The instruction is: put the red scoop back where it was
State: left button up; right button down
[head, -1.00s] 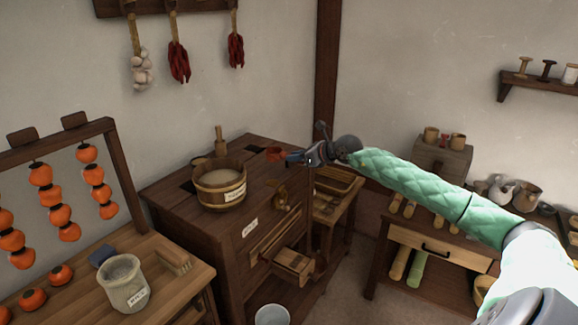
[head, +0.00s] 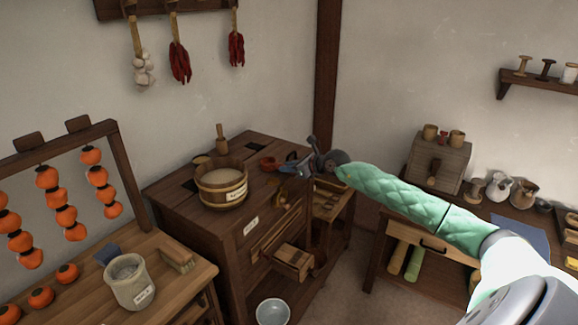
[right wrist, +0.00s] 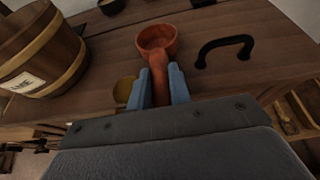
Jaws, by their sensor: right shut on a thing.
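The red scoop (head: 268,163) is held over the far right part of the dark wooden cabinet top (head: 262,147). My right gripper (head: 290,162) is shut on its handle. In the right wrist view the scoop's round bowl (right wrist: 157,39) faces up and points away from me, with its handle between the two blue fingertips (right wrist: 159,88). I cannot tell whether the scoop touches the cabinet top or hangs just above it. My left gripper is not in view.
A labelled wooden tub (head: 222,186) stands left of the scoop. A black handle (right wrist: 222,47) is fixed to the top, just right of the scoop. A small drawer (head: 293,262) juts out in front. A pale bucket (head: 272,312) stands below. The worktop left holds a jar (head: 130,283).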

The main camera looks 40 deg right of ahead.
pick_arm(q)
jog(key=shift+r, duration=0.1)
pick_arm(e)
jog(key=shift+f, duration=0.1)
jog(key=c, duration=1.3)
grip_release()
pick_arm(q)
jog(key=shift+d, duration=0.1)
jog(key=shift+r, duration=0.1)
pick_arm(e)
jog(key=shift+r, duration=0.2)
jog(key=shift+s+d+f, duration=0.1)
jog(key=shift+s, duration=0.15)
pick_arm(q)
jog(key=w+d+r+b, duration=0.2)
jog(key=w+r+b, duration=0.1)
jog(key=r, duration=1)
jog(key=shift+b, duration=0.4)
pick_arm(e)
jog(key=v, duration=1.1)
jog(key=shift+s+r, duration=0.15)
jog(key=shift+r, duration=0.05)
jog(key=shift+d, duration=0.1)
